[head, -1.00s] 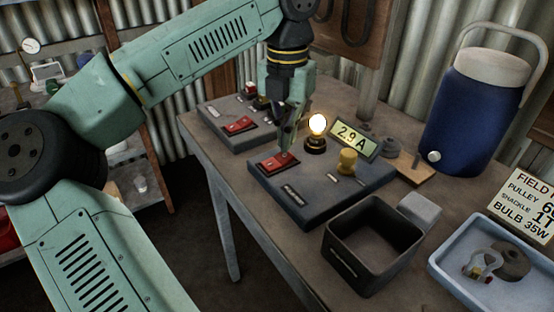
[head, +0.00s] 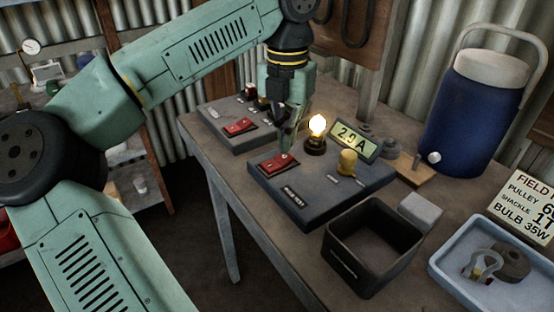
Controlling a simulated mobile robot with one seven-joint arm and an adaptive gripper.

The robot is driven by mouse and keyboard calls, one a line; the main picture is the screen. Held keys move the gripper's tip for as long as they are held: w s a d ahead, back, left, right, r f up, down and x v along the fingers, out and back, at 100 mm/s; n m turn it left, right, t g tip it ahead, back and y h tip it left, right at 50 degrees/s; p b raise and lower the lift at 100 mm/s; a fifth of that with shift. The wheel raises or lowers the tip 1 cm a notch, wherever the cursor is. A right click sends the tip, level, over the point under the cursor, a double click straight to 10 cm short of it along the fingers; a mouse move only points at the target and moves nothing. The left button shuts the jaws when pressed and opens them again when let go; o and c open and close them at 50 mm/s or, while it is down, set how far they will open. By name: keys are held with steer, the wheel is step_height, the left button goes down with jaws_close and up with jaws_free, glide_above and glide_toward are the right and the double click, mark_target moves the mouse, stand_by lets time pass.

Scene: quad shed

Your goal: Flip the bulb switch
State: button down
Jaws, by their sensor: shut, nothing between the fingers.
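A red rocker switch (head: 279,163) sits on the left part of a dark grey panel box (head: 350,200) on the table. A lit bulb (head: 317,125) stands in a dark socket at the panel's back. A display (head: 353,142) beside it reads 2.9 A, and a yellow knob (head: 347,162) is in front of the display. My gripper (head: 289,149) is shut and empty, pointing down just above and behind the red switch. I cannot tell whether its tips touch the switch.
A second panel with a red switch (head: 239,127) is behind to the left. A black open bin (head: 334,266), a blue tray (head: 442,272) with a shackle and pulley, and a blue cooler (head: 474,110) are to the right. A sign (head: 527,208) leans at the right edge.

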mark_target(285, 156)
steer(key=shift+f+b, duration=0.85)
steer(key=shift+f, duration=0.4)
stand_by(0.5)
steer(key=shift+r+p, duration=2.9)
steer(key=shift+r, duration=0.7)
steer(key=shift+f, duration=0.1)
